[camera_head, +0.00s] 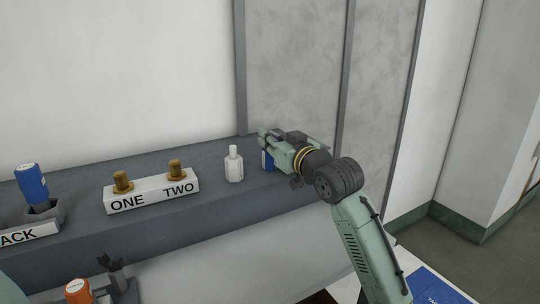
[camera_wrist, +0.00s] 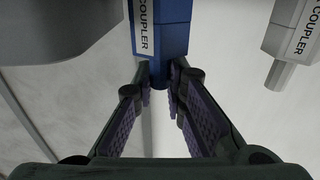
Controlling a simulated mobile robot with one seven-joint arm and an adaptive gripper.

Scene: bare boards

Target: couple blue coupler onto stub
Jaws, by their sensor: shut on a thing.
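My gripper (camera_head: 267,150) is at the right part of the dark shelf, shut on a blue coupler (camera_head: 267,161). In the wrist view the blue coupler (camera_wrist: 165,28) is lettered COUPLER, and its narrow end sits between the fingertips (camera_wrist: 162,88). The fingers and wrist hide much of it in the head view. A white block (camera_head: 152,196) to the left bears two brass stubs: one (camera_head: 122,183) over ONE and one (camera_head: 175,169) over TWO. Both stubs are bare. Another blue piece (camera_head: 31,184) stands in a grey holder at the far left.
A white coupler (camera_head: 234,166) stands upright on the shelf (camera_head: 220,208) between the block and my gripper; it also shows in the wrist view (camera_wrist: 296,30). A sign ending in ACK (camera_head: 25,236) is at the far left. An orange-topped piece (camera_head: 78,290) is below the shelf.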

